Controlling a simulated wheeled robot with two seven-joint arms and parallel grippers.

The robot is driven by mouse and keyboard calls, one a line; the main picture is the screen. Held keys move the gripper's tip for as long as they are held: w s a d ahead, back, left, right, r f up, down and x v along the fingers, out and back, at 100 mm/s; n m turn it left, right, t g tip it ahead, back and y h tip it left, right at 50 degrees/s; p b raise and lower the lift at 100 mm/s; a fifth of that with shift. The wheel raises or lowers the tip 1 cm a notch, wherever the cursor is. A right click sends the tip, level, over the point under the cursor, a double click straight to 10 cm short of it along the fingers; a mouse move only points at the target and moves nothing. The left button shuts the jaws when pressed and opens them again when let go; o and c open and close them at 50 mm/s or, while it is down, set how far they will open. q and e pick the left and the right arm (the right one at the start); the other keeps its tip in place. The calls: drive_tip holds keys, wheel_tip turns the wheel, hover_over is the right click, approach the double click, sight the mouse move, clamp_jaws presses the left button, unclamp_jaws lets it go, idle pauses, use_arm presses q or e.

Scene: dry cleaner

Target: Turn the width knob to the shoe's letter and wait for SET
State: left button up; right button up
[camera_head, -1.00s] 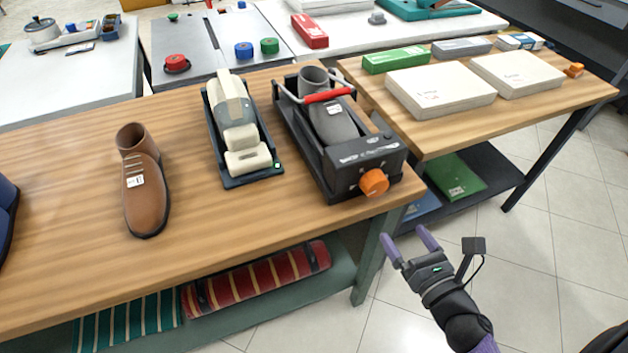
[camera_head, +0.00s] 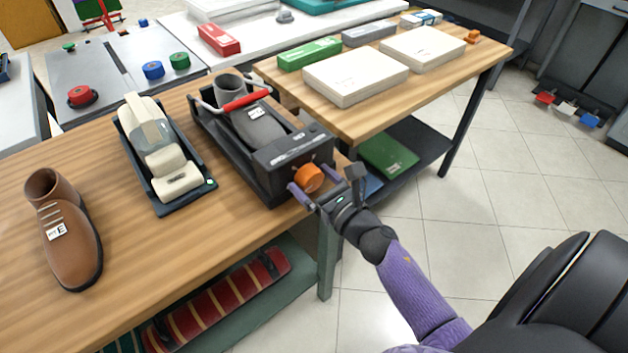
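The orange width knob (camera_head: 309,178) is on the front face of a dark shoe stretcher (camera_head: 268,160) at the table's right end. A grey shoe (camera_head: 262,128) with a white tag sits in the stretcher, under a red-handled bar (camera_head: 248,102). The tag's letter there is too small to read. A brown shoe (camera_head: 72,250) stands on the table at left; its tag seems to read E. My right gripper (camera_head: 311,186) is open, its purple fingers on either side of the knob. I cannot tell if they touch it. No SET sign is readable. My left gripper is out of view.
A second stretcher with a beige form (camera_head: 160,140) stands left of the dark one. White boxes (camera_head: 355,76) and a green box (camera_head: 309,53) lie on the side table. Rolled striped cloth (camera_head: 220,300) lies on the shelf below.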

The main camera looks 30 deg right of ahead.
drive_tip(key=c, duration=1)
drive_tip(key=shift+o, duration=0.2)
